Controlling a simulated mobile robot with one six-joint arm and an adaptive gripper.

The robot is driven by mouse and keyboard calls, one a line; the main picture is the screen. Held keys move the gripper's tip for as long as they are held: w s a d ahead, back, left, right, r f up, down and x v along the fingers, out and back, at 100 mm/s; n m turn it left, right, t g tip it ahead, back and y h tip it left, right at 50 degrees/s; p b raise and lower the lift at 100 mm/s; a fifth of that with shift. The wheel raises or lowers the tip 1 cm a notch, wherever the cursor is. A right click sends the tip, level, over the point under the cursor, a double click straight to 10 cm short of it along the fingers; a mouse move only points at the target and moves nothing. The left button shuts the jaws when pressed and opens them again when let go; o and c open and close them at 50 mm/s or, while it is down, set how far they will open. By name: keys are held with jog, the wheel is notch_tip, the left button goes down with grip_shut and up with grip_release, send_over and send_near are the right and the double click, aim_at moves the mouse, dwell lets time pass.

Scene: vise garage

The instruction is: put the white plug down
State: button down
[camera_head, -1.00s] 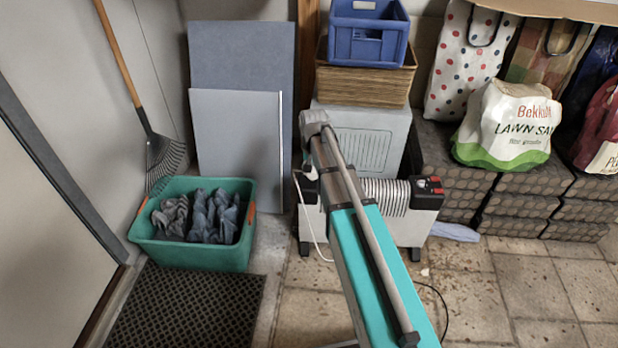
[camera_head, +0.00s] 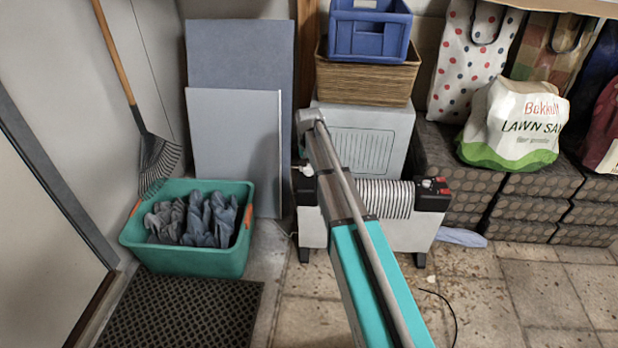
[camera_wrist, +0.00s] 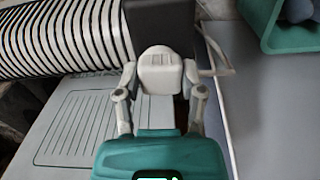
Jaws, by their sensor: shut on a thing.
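My gripper (camera_wrist: 160,76) is shut on the white plug (camera_wrist: 160,67), with one finger on each side of it in the wrist view. In the head view a small white part, apparently the plug (camera_head: 306,170), shows just left of my arm, at the left end of the heater. My arm hides most of the gripper there. The plug is close to the heater's dark end panel (camera_wrist: 158,28) in the wrist view; I cannot tell whether they touch. A pale cable (camera_wrist: 216,66) shows right of the plug.
The white ribbed heater (camera_head: 385,198) stands before a white box (camera_head: 365,140) topped by a wicker basket (camera_head: 368,78) and blue crate (camera_head: 368,32). Grey panels (camera_head: 235,145) and a green tub of gloves (camera_head: 190,260) are left. Tiled floor (camera_head: 490,300) is open at front right.

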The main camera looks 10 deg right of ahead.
aim_at(308, 180)
dwell(0.3)
jog(key=shift+w+f+b, duration=0.4)
jog(key=shift+f+b, duration=1.6)
jog(key=shift+f, duration=0.1)
jog(key=shift+c, duration=1)
grip_release()
notch_tip(308, 180, up, 12)
jog(key=p, duration=1.2)
